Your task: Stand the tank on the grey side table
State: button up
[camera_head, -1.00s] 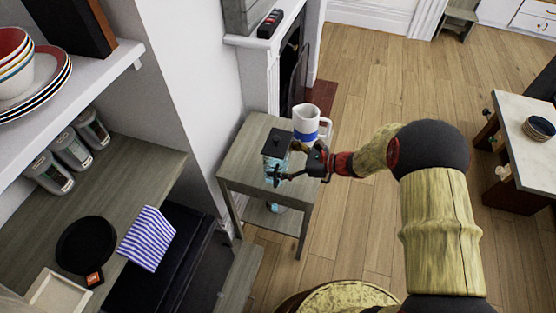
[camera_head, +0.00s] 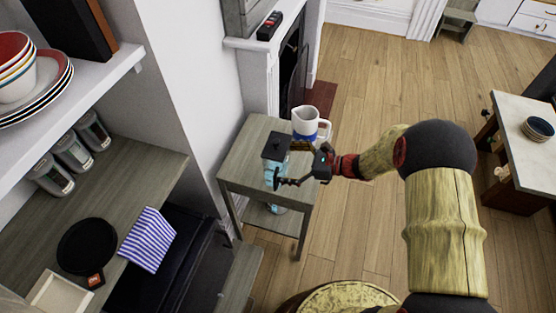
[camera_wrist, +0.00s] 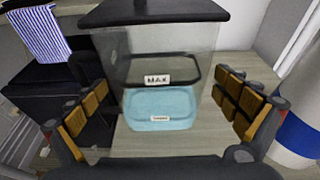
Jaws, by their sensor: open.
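The tank (camera_head: 273,170) is a clear box with a black lid and pale blue water low inside. It stands upright on the grey side table (camera_head: 244,170), close to the front edge. In the wrist view the tank (camera_wrist: 160,72) shows a MAX label, and its lid is cut off at the top. My gripper (camera_head: 290,165) is open at the tank's right side. In the wrist view its padded fingers (camera_wrist: 162,112) are spread to either side of the tank's lower part, with gaps showing on both sides.
A white jug with a blue band (camera_head: 306,124) stands behind the gripper on the same table; it is close to the right finger in the wrist view (camera_wrist: 298,128). A shelf unit with a striped cloth (camera_head: 147,240) is at left.

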jog(key=p+v, duration=0.3)
jog(key=v, duration=0.7)
jog(key=s+a+r+n+g+h, duration=0.3)
jog(key=s+r+n+g+h, duration=0.15)
jog(key=s+r+n, duration=0.8)
jog(key=s+d+r+n+t+h, duration=0.5)
jog(key=s+d+r+n+h, duration=0.4)
jog(key=r, duration=0.4)
jog(key=shift+s+r, duration=0.15)
jog(key=shift+s, duration=0.7)
